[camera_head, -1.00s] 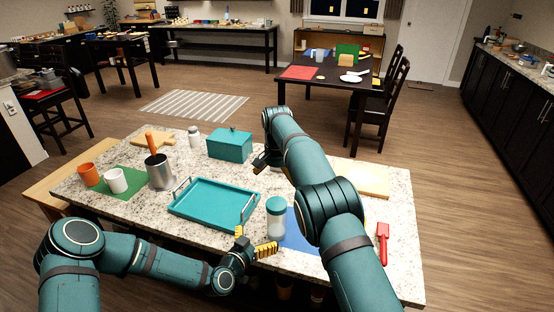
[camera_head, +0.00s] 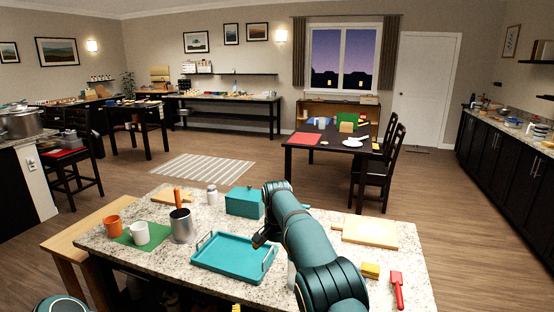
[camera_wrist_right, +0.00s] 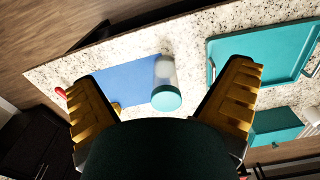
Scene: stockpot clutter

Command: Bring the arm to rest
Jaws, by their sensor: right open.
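My right arm reaches over the granite table (camera_head: 130,262) in the head view.
A teal box (camera_head: 244,203), metal pot (camera_head: 181,228), white mug (camera_head: 139,233) and orange mug (camera_head: 113,224) stand on the table. A cutting board (camera_head: 370,233), yellow sponge (camera_head: 371,270) and red tool (camera_head: 397,290) lie on the right. My right arm mostly hides the jar in the head view.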

